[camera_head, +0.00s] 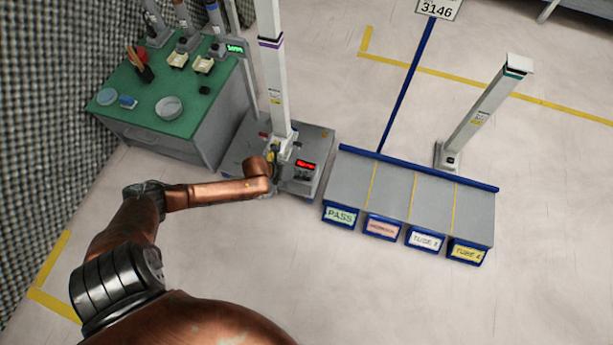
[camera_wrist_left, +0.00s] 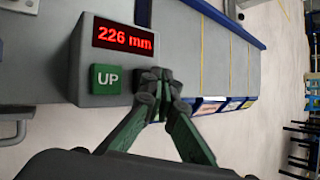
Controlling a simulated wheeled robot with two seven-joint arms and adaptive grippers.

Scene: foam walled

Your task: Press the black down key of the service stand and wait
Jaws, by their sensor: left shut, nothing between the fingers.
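The service stand (camera_head: 232,158) is a grey base with a tall white column (camera_head: 272,75) in the head view. Its control box (camera_head: 305,172) has a red lit display, which reads 226 mm in the left wrist view (camera_wrist_left: 122,37). A green UP key (camera_wrist_left: 106,79) is on the box's face. My left gripper (camera_wrist_left: 157,78) is shut and empty, its fingertips at the box face just right of the UP key. My right gripper is out of view.
A green-topped bench (camera_head: 140,105) with bowls and tools stands at the left. A grey sorting table (camera_head: 398,190) with labelled bins and blue edges is right of the stand. A white post (camera_head: 480,115) rises behind it. Open floor lies in front.

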